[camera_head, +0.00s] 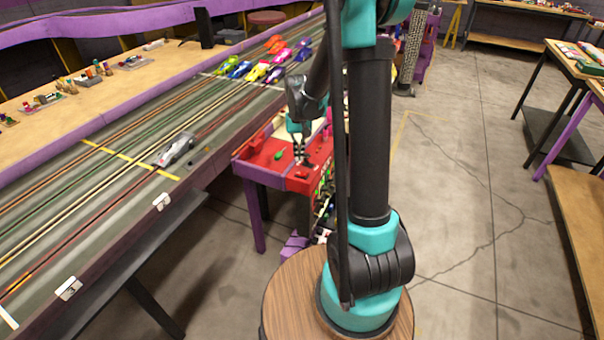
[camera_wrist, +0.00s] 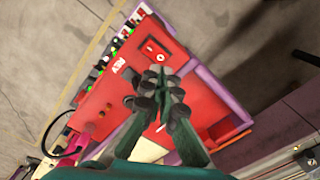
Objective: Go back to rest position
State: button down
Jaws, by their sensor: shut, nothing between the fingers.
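My gripper (camera_wrist: 157,85) is shut and empty in the wrist view, its fingertips together above the red control table (camera_wrist: 115,92). In the head view my gripper (camera_head: 302,158) points down over the same red table (camera_head: 258,170), beside the slot track. A red rocker switch (camera_wrist: 157,51) shows on the red top just past the fingertips in the wrist view. I cannot tell from these views whether the fingertips touch the red surface. My arm blocks the middle of the head view and hides part of the table.
The slot track (camera_head: 110,190) runs along the left, with a silver car (camera_head: 177,149) near the yellow line and several coloured cars (camera_head: 258,71) farther back. A wooden-topped table (camera_head: 585,200) stands at the right. The concrete floor (camera_head: 470,190) between is clear.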

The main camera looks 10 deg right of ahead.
jog(key=shift+r, duration=0.6)
jog(key=shift+s+d+r, duration=0.1)
jog(key=shift+s, duration=0.25)
jog(key=s+d+t, duration=0.2)
jog(key=s, duration=0.8)
jog(key=s+d+n+t, duration=0.1)
jog(key=s+d+t, duration=0.1)
jog(key=s, duration=0.9)
jog(key=shift+s+r, duration=0.15)
jog(key=shift+s, duration=0.05)
